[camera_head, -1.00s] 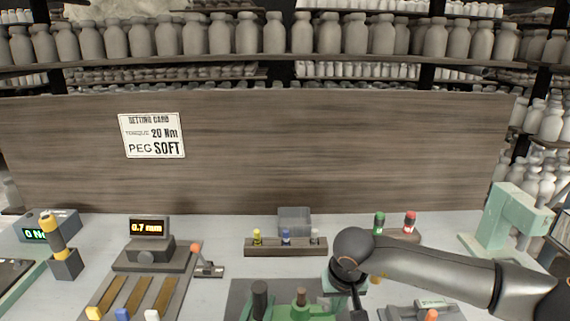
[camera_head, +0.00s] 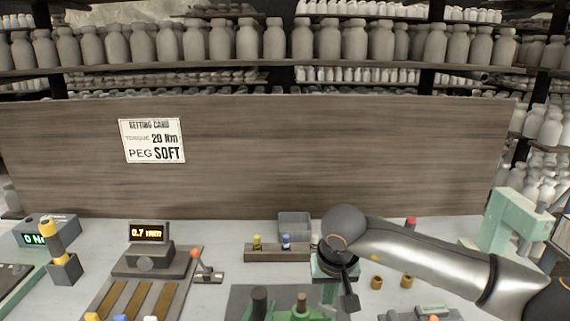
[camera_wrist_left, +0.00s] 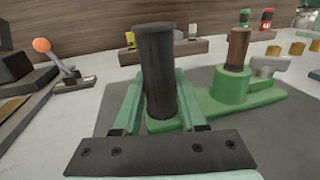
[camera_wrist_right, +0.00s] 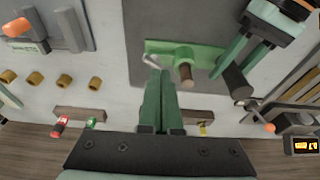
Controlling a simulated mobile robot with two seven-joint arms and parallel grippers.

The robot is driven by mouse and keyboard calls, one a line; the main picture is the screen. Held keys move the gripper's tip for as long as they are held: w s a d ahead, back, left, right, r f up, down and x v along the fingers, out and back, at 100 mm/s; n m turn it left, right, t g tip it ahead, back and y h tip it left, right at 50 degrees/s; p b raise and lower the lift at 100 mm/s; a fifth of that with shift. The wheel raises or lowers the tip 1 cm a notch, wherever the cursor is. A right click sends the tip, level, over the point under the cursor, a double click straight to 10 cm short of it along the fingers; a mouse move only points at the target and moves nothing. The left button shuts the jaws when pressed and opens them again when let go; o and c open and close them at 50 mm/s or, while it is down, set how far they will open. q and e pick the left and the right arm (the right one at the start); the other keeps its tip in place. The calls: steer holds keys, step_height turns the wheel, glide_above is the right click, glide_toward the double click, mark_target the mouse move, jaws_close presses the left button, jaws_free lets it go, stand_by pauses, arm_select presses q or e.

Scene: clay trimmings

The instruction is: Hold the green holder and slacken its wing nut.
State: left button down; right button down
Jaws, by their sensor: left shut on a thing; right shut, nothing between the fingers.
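The green holder (camera_wrist_left: 210,106) lies on a dark grey mat. It has a dark upright handle (camera_wrist_left: 158,75) and a brown peg (camera_wrist_left: 238,50) in a raised round boss. My left gripper (camera_wrist_left: 160,105) is shut on the dark handle. The grey wing nut (camera_wrist_left: 268,66) sticks out beside the boss, and it also shows in the right wrist view (camera_wrist_right: 150,61). My right gripper (camera_wrist_right: 160,74) is shut and empty, with its fingertips close to the wing nut. I cannot tell whether they touch. In the head view the holder (camera_head: 290,314) is cut off by the bottom edge.
A rack (camera_head: 262,254) with small bottles and a grey bin (camera_head: 294,225) stand behind the mat. Brass cups (camera_head: 376,282) are on the right. A lever (camera_head: 205,270) and a display reading 0.7 mm (camera_head: 148,233) are on the left. A setting card (camera_head: 152,141) hangs behind.

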mark_target(335, 313)
steer(key=shift+s+a+f, duration=0.1)
steer(key=shift+a+f, duration=0.05)
steer(key=shift+f, duration=1.55)
steer(key=shift+a+f, duration=0.15)
steer(key=shift+f, duration=1.55)
steer(key=shift+w+d, duration=0.2)
steer(key=shift+w, duration=0.35)
steer(key=shift+d, duration=0.45)
steer(key=shift+s+d, duration=0.1)
steer(key=shift+d, duration=0.55)
